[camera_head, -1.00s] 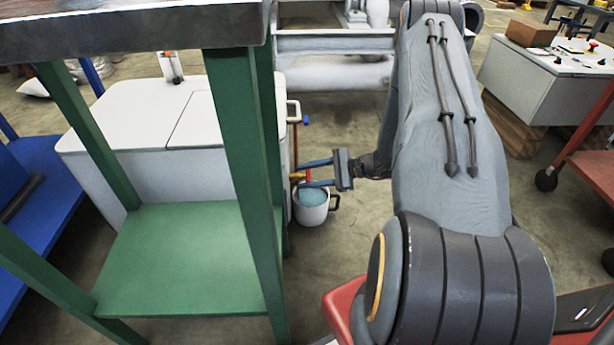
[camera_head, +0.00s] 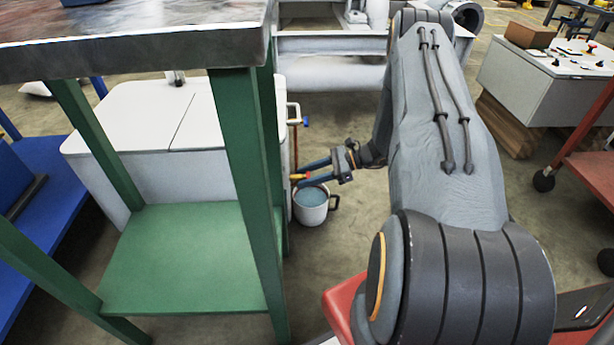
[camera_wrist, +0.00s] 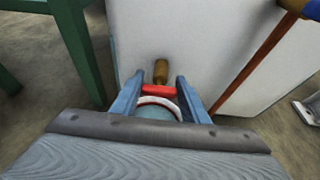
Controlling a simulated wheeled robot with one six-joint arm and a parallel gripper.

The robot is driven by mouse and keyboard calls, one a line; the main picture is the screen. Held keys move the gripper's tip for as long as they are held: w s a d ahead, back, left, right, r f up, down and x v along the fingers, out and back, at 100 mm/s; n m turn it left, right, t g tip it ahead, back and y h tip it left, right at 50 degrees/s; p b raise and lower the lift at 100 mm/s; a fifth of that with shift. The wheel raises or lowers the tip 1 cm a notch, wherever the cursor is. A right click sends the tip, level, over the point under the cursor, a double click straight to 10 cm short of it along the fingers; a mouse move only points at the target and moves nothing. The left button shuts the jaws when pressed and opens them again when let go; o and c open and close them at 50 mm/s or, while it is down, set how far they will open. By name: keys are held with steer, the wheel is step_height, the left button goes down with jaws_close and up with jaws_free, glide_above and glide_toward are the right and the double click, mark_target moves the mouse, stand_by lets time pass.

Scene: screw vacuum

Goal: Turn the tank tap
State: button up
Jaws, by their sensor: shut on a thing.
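The tank (camera_head: 206,165) is a white box behind the green table legs, and its low brass tap (camera_wrist: 161,70) sticks out of its side. The tap's red handle (camera_wrist: 158,90) lies between the two blue fingers in the wrist view. My gripper (camera_head: 302,173) is shut on this handle, and its fingers look rolled over in the head view. A white mug-like bucket (camera_head: 311,209) with blue content stands on the floor under the tap. Its rim also shows below the handle in the wrist view (camera_wrist: 158,102). The handle is partly hidden by the fingers in the head view.
A green table (camera_head: 185,270) with a metal top stands close in front of the tank. A reddish pipe with a blue end (camera_head: 305,121) runs up the tank's side. The floor right of the bucket is clear. A grey cabinet (camera_head: 535,90) stands at the right.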

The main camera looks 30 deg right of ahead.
stand_by(0.5)
steer(key=o, duration=1.1)
steer(key=shift+c, duration=0.2)
steer(key=p+v, duration=0.2)
steer(key=v, duration=0.5)
steer(key=shift+d+p, duration=0.3)
steer(key=shift+s+r, duration=0.1)
steer(key=shift+r, duration=0.05)
